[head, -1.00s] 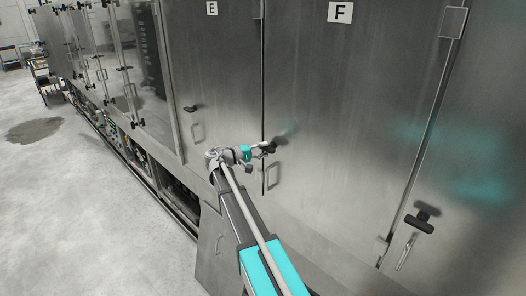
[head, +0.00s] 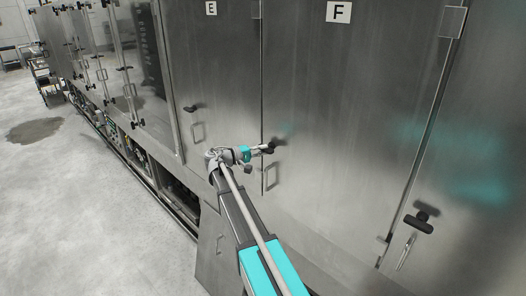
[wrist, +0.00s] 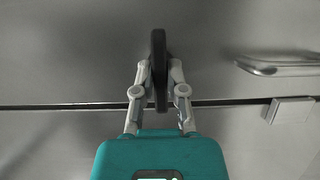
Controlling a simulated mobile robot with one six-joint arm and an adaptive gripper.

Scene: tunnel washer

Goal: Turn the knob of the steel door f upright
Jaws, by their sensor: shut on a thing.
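The steel door F (head: 350,110) is the large panel under the letter F in the head view, and it looks shut. Its black knob (head: 270,147) is at the door's left edge, by the seam with door E. My gripper (head: 262,149) reaches it from the left. In the wrist view the black knob (wrist: 159,65) stands between the two fingers of my gripper (wrist: 160,78), which are shut on it. The knob's long side runs across the door seam, so it lies about level, not along the seam. The fingers partly hide it in the head view.
A bar handle (head: 270,176) sits just below the knob and also shows in the wrist view (wrist: 280,67). Another black knob (head: 419,222) is at the lower right. Door E (head: 215,80) has its own knob (head: 193,108). Open floor (head: 90,215) lies to the left.

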